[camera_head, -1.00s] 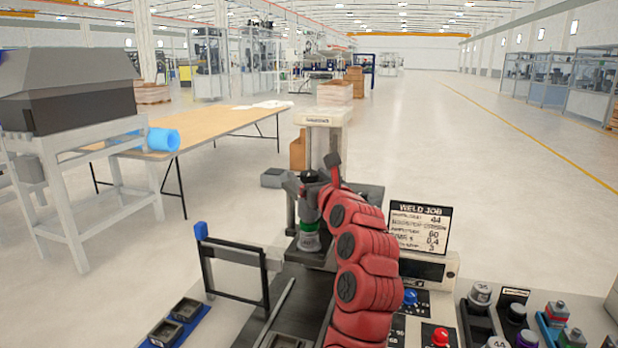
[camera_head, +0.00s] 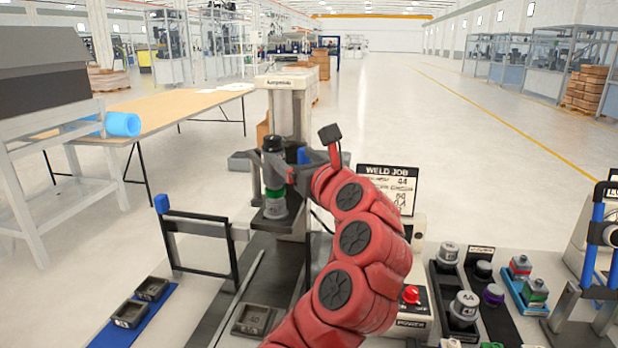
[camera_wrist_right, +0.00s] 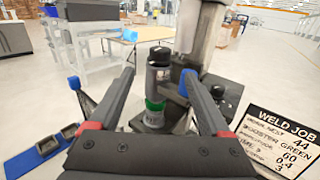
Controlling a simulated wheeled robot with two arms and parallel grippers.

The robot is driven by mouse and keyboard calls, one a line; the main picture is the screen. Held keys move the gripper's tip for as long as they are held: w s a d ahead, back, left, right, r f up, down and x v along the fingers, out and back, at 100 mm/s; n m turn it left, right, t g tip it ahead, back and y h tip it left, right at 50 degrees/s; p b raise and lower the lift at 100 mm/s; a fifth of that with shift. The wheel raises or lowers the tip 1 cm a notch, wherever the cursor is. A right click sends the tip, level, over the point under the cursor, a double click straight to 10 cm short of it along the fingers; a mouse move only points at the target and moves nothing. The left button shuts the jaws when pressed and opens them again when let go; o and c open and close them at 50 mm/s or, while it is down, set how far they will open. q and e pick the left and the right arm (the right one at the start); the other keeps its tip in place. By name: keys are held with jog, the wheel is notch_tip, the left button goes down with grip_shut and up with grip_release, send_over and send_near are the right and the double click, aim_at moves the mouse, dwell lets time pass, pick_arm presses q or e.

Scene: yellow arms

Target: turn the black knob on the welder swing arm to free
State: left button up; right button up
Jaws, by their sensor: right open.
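The welder is a pale column (camera_head: 288,110) with a dark upright stack (camera_head: 273,165) in front of it, banded green and silver lower down. The stack's black top (camera_wrist_right: 160,55) shows in the right wrist view. I cannot tell for sure which dark part is the black knob; a dark rounded part (camera_wrist_right: 222,88) sits right of the stack, partly behind a finger. My right gripper (camera_head: 285,168) is open at the stack's upper part. In the right wrist view its fingers (camera_wrist_right: 158,74) appear on either side of the stack; contact cannot be told. My left gripper is out of view.
A WELD JOB sign (camera_head: 388,185) stands right of the stack. A red button (camera_head: 411,294) and labelled parts in holders (camera_head: 462,308) lie at the right. A blue-tipped dark frame (camera_head: 200,224) and a blue mat (camera_head: 118,335) with small trays are at the left.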

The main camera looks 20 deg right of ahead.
jog(key=s+b, duration=0.4)
jog(key=s, duration=0.1)
jog(key=shift+s+d, duration=0.15)
jog(key=shift+s, duration=0.15)
